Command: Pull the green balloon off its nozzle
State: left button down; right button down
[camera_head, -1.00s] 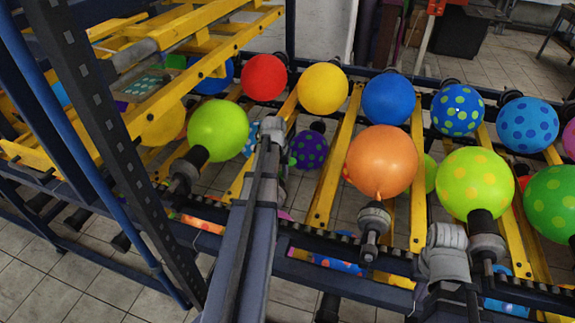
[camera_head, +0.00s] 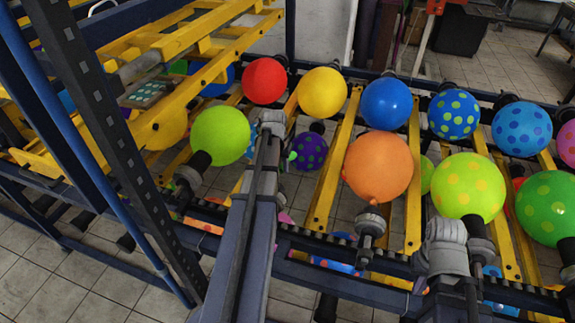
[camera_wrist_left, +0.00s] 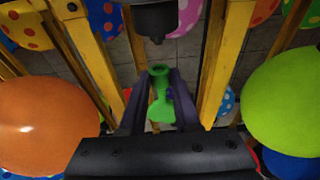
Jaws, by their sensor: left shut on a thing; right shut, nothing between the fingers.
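A small, uninflated green balloon (camera_wrist_left: 158,98) is between the fingers of my left gripper (camera_wrist_left: 158,105) in the left wrist view. The gripper is shut on it. A dark nozzle (camera_wrist_left: 155,22) hangs at the top of that view, and a gap shows between its tip and the green balloon. In the head view, the left wrist covers most of the gripper; a small bit of green (camera_head: 292,156) shows beside it. My right arm's grey joint shows in the head view, but its fingers are hidden.
Inflated balloons crowd both sides: a plain lime one (camera_head: 220,135) on the left and an orange one (camera_head: 378,168) on the right. Yellow bars (camera_head: 334,170) run between them. A dark post (camera_head: 110,140) stands at the left. Dark rails cross front and back.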

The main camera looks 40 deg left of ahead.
notch_tip(320, 180, up, 12)
jog(key=p, duration=1.1)
jog(key=shift+f, duration=0.2)
